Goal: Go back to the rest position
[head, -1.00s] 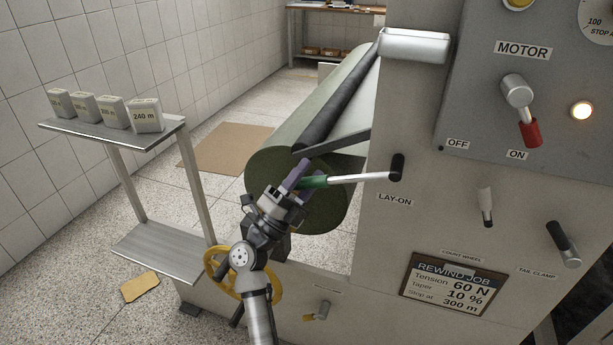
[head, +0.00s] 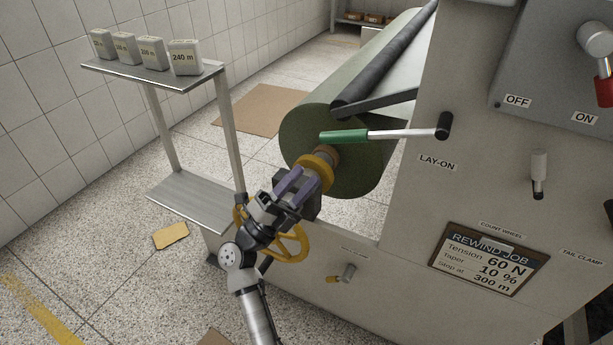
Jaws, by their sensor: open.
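My gripper (head: 309,186) is in the middle of the head view, its purple fingers open. It points up and to the right, in front of the yellow collar (head: 317,170) at the end of the green roll (head: 355,160). I cannot tell whether the fingers touch the collar. The lay-on lever, with its green grip (head: 344,137), sits above and right of my gripper, apart from it. The lever runs to a dark pivot on the machine's front.
A yellow handwheel (head: 291,243) is behind and below my gripper. A metal shelf stand (head: 205,80) with several labelled blocks stands at the left. The machine's front panel (head: 410,200), with a rewind job card (head: 489,258), fills the right. Speckled floor at the lower left is mostly clear.

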